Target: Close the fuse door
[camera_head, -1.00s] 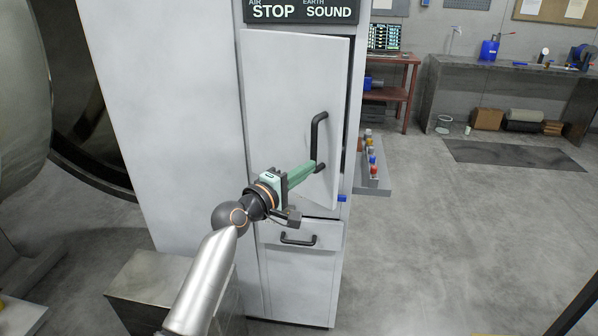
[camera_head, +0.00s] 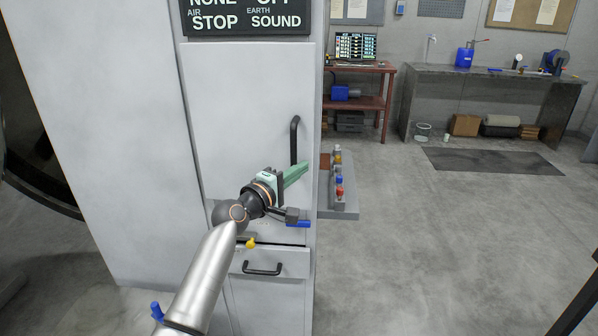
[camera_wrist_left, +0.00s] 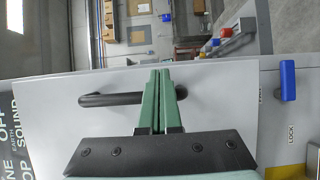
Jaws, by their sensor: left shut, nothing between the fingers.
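The fuse door (camera_head: 235,100) is the tall pale panel on the cabinet front, under the black sign. It looks flush or nearly flush with the cabinet; I cannot tell if a small gap remains. Its black bar handle (camera_head: 294,140) is upright near the right edge. My left gripper (camera_head: 306,166) is shut and empty, its green fingers at the lower part of the handle, partly hiding it. In the left wrist view the door (camera_wrist_left: 50,105) fills the middle, and the closed fingertips (camera_wrist_left: 160,72) overlap the handle (camera_wrist_left: 110,99); contact is unclear. My right gripper is not in view.
A blue lever (camera_head: 299,224) sits below the door's right corner, beside a "LOCK" label in the wrist view. A drawer with a black handle (camera_head: 262,269) is below. A grey ledge with coloured parts (camera_head: 340,190) projects right. Open floor lies to the right.

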